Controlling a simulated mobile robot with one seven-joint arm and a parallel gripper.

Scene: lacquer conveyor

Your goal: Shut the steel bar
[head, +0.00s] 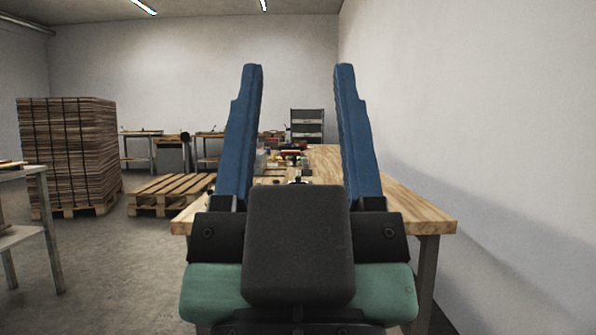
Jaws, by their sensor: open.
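My gripper (298,72) fills the middle of the head view. Its two long blue fingers point up and stand wide apart, with nothing between them. A wooden workbench (418,205) lies beyond and below it, partly hidden by the gripper. I cannot make out a steel bar. Small mixed items (288,158) lie on the bench between the fingers, too small to tell apart. A small dark thing just above my gripper's black housing is mostly hidden.
A tall stack of brown sheets (70,150) stands on a pallet at left. An empty wooden pallet (168,188) lies on the floor. A pale table (30,232) is at the near left edge. A wall runs along the right. Grey floor between them is clear.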

